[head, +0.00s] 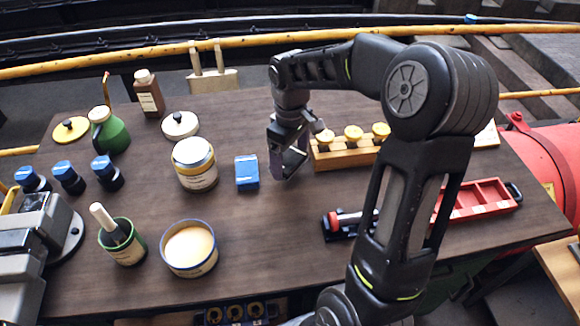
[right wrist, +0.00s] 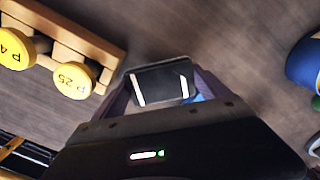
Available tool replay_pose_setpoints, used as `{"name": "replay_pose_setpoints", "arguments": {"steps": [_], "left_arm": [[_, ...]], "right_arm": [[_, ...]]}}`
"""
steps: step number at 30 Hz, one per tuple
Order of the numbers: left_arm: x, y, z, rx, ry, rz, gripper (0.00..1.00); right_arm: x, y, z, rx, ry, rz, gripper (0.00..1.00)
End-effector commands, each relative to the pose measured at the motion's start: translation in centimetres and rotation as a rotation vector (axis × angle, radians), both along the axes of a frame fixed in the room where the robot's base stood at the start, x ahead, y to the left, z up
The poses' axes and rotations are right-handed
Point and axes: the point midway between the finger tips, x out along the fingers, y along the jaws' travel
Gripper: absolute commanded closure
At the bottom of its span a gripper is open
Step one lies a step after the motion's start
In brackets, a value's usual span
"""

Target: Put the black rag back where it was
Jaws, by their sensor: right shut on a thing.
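My right gripper (head: 288,165) reaches in over the middle of the table and points down. It is shut on a dark, flat piece that looks like the black rag (right wrist: 162,82). In the right wrist view the rag lies between the two fingers, with two pale stripes on it. In the head view the rag is small and dark, hard to tell from the fingers. The gap between it and the tabletop is hard to judge. A blue folded cloth or block (head: 247,172) lies just left of the gripper. My left gripper is not in view.
A wooden rack with yellow-topped pieces (head: 345,153) stands right of the gripper. A red tray (head: 480,202) lies at the right. The table (head: 270,245) is bare in front of the gripper.

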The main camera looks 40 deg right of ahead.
Motion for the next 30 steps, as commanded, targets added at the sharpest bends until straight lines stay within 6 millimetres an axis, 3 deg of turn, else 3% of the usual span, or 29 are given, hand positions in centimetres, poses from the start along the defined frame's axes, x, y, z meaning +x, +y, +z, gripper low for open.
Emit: {"name": "replay_pose_setpoints", "arguments": {"steps": [11, 20, 30], "left_arm": [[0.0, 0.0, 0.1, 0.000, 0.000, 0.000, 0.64], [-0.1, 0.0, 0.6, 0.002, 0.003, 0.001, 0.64], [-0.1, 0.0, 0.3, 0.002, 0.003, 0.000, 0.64]], "right_arm": [[0.0, 0.0, -0.6, -0.001, 0.000, 0.000, 0.47], [0.0, 0.0, -4.0, 0.000, -0.001, 0.000, 0.47], [0.0, 0.0, -4.4, -0.001, -0.001, 0.001, 0.47]]}}
